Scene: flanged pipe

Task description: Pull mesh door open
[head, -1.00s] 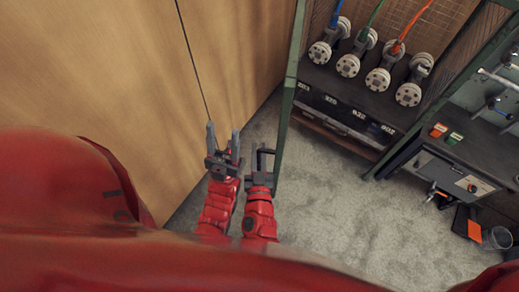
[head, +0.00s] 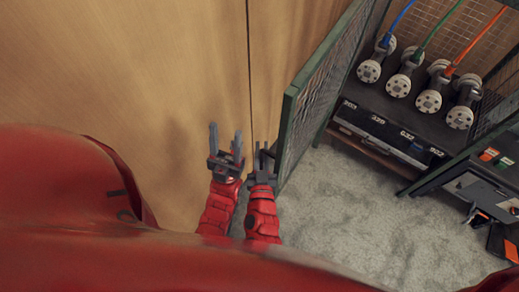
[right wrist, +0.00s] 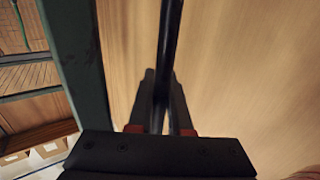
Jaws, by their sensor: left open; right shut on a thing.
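The mesh door (head: 318,88) has a green frame and stands at an angle right of centre in the head view. Its green frame edge (right wrist: 76,70) also shows at the left of the right wrist view. My right gripper (head: 263,158) is beside the door's near edge. Its fingers are shut on the door's dark handle, a black bar (right wrist: 170,50) upright in the right wrist view. The fingers partly hide the bar. My left gripper (head: 226,147) is open and empty, just left of the right one, with its fingers pointing up in the picture.
A wood-panelled wall (head: 150,70) with a dark vertical seam fills the left. Behind the door, a shelf holds several flanged pipes (head: 398,85) with coloured hoses above numbered dark drawers (head: 375,128). A workbench (head: 475,180) stands at the right. Grey floor (head: 340,215) is clear between.

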